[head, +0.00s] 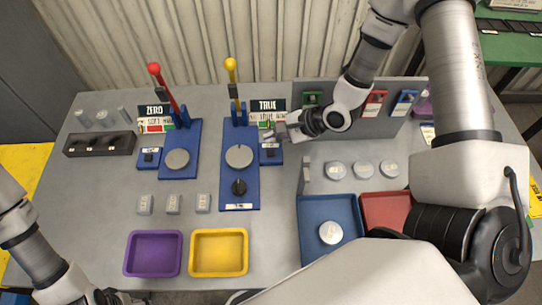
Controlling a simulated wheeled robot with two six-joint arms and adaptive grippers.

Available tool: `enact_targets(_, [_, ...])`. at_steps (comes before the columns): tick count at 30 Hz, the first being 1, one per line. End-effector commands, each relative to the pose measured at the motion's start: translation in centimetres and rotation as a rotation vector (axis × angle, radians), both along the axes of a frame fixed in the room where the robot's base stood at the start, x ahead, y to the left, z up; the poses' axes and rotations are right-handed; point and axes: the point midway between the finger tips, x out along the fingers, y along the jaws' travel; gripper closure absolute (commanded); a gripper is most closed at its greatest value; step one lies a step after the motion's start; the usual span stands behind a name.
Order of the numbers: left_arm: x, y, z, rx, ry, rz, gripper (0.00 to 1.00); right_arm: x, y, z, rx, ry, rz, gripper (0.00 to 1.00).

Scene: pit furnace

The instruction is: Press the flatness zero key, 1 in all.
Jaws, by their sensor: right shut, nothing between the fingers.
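The right-hand blue station (240,193) has a yellow-knobbed lever (231,65), a round grey plate (239,156) and a sign reading TRUE (267,104). A small dark key (270,153) sits on a blue pad at its right side, above a tiny label I cannot read. My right gripper (272,134) is shut and empty, just above that key in the picture; I cannot tell whether it touches. The left-hand station (181,133) has a red-knobbed lever, a ZERO sign (153,110) and a similar key (149,156). My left gripper (103,297) is partly cut off at the bottom edge.
A grey upright panel (395,128) stands behind my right arm. Purple (152,253), yellow (219,252), blue (328,216) and red trays line the front. Several grey discs and small blocks lie on the table. A dark rack (99,144) stands at left.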

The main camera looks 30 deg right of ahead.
Motion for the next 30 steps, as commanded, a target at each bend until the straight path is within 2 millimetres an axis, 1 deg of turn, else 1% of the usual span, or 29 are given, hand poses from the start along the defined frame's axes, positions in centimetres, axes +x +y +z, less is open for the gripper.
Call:
enact_targets(1, [0.0,0.0,-1.4,0.000,0.000,0.000,0.35,0.0,0.0,-1.5,0.000,0.000,0.000,1.00])
enact_targets(3, [0.0,0.0,-2.3,0.000,0.000,0.000,0.35,0.0,0.0,-2.6,-0.001,0.000,0.001,1.00])
enact_targets(6, [0.0,0.0,-3.2,0.000,0.000,0.000,0.35,0.0,0.0,-3.8,-0.001,0.001,0.000,1.00])
enact_targets(9, [0.0,0.0,-3.7,0.000,0.000,0.000,0.35,0.0,0.0,-4.4,0.000,0.001,0.001,1.00])
enact_targets(30, [0.0,0.0,-3.7,0.000,0.000,0.000,0.35,0.0,0.0,-4.4,0.000,0.001,0.001,1.00])
